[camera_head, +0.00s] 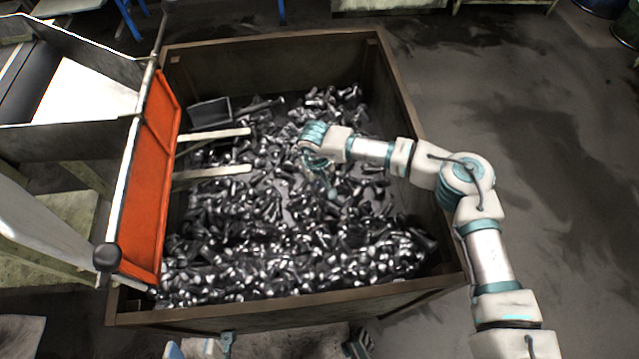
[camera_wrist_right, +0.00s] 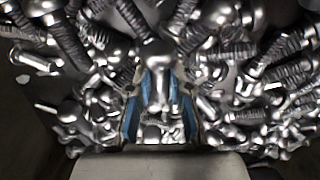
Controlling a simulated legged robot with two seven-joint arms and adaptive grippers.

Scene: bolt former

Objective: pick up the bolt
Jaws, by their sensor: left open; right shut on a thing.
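Many shiny metal bolts (camera_head: 270,265) lie heaped in the large brown-rimmed bin (camera_head: 290,312). My right arm reaches in over the bin's right side, and my right gripper (camera_head: 318,163) is down among the bolts near the middle. In the right wrist view its two blue-lined fingers (camera_wrist_right: 160,100) are closed on a bolt (camera_wrist_right: 155,55), with the bolt's rounded head beyond the fingers and its shank between them. Other bolts crowd around it. What look like the fingertips of my left gripper (camera_head: 200,347) show at the bottom edge, apart and empty, outside the bin.
An orange panel (camera_head: 155,185) and a metal chute (camera_head: 85,90) stand at the bin's left. Two pale bars (camera_head: 215,134) jut over the bolts from there. A dark box (camera_head: 209,111) lies in the back left corner. The floor to the right is clear.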

